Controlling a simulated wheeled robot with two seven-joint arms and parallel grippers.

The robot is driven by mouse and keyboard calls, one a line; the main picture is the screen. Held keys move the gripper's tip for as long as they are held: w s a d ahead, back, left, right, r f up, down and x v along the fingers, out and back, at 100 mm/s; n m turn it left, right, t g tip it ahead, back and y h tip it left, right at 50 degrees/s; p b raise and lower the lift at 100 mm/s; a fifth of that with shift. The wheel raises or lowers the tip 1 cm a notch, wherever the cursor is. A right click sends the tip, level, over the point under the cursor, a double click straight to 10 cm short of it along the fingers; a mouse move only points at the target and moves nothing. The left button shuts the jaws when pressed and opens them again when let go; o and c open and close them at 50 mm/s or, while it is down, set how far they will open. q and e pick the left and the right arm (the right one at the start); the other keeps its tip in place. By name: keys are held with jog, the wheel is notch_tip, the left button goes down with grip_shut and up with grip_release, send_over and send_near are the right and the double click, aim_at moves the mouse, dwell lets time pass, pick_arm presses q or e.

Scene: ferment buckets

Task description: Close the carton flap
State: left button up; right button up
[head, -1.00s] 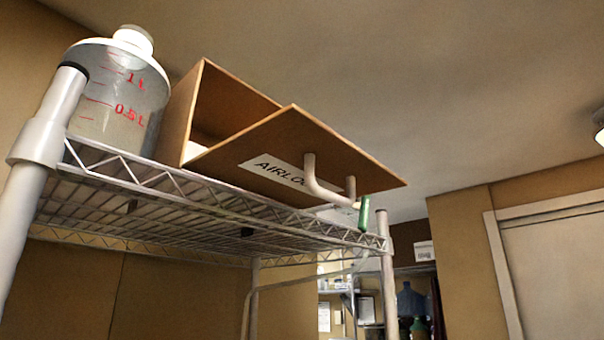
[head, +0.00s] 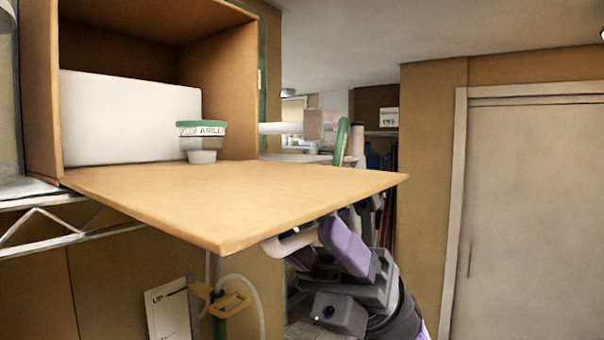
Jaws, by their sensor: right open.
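The brown carton (head: 217,110) stands open on the wire rack, its opening facing me. Its flap (head: 240,195) is folded down and sticks out toward me, about level. A pale curved handle (head: 290,243) shows under the flap's near edge, partly hidden by the flap and my fingers. My right gripper (head: 322,252), with purple finger pads, is below the flap at this handle. It is open, with its fingers close around the handle's end; I cannot tell whether they touch it. My left gripper is out of view.
The wire rack (head: 60,228) runs under the carton at left. A pale door (head: 535,220) is at right. A yellow clip with tubing (head: 218,300) hangs below.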

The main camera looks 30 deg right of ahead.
jog(key=shift+s+a+r, duration=0.1)
jog(key=shift+a+r, duration=0.3)
jog(key=shift+f, duration=0.1)
grip_shut()
dwell(1.1)
